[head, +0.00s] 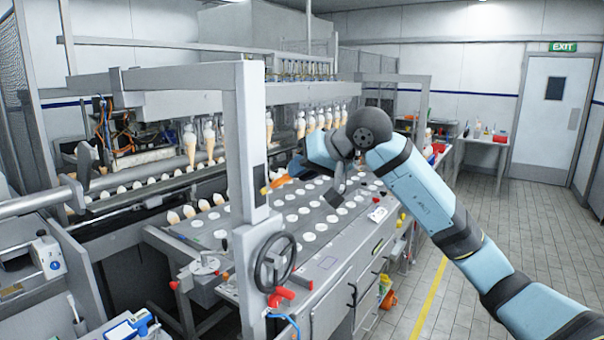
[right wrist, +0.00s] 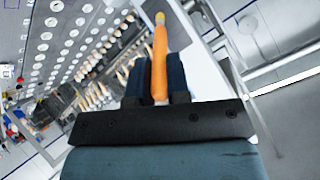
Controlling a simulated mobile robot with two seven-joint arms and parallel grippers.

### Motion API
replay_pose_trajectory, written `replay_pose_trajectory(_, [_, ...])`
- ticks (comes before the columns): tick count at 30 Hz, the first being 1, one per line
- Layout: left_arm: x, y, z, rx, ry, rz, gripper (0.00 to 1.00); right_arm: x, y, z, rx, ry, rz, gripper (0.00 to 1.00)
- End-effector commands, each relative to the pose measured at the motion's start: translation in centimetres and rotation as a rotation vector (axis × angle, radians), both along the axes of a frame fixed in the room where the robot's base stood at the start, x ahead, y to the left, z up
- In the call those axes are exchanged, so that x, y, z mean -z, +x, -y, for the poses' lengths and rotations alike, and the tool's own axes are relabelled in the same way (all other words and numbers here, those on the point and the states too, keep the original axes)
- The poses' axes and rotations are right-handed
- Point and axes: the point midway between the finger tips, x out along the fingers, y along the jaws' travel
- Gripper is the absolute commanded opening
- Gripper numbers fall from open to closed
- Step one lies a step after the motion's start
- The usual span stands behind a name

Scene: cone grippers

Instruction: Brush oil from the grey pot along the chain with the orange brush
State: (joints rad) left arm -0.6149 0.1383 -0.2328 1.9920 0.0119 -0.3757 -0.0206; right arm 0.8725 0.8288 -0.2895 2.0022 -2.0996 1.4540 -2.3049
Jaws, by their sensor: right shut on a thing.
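The orange brush (right wrist: 159,65) is between the two dark blue fingers of my right gripper (right wrist: 155,80) in the right wrist view. Its handle points away from the palm and ends in a yellowish tip. In the head view, only a short orange part of the brush (head: 277,183) shows beside the grey upright post. My right gripper (head: 299,166) is shut on it, above the machine's bed, partly hidden by my wrist. I cannot pick out the grey pot or the chain for certain in either view. My left gripper is not in view.
A grey post (head: 250,150) stands close left of the brush. A black handwheel (head: 273,262) is below it. The machine bed (head: 325,232) carries rows of white discs, with hanging cones (head: 300,124) behind. The tiled floor (head: 490,235) at right is clear.

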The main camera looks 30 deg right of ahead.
Motion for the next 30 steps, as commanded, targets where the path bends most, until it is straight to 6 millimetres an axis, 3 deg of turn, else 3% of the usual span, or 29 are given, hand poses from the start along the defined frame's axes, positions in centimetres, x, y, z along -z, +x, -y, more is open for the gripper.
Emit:
replay_pose_trajectory(25, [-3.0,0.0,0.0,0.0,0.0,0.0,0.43,-5.7,0.2,0.0,0.002,-0.001,0.001,0.0])
replay_pose_trajectory(30, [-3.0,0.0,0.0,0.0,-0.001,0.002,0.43,-5.8,0.2,-0.1,0.0,0.001,-0.001,0.0])
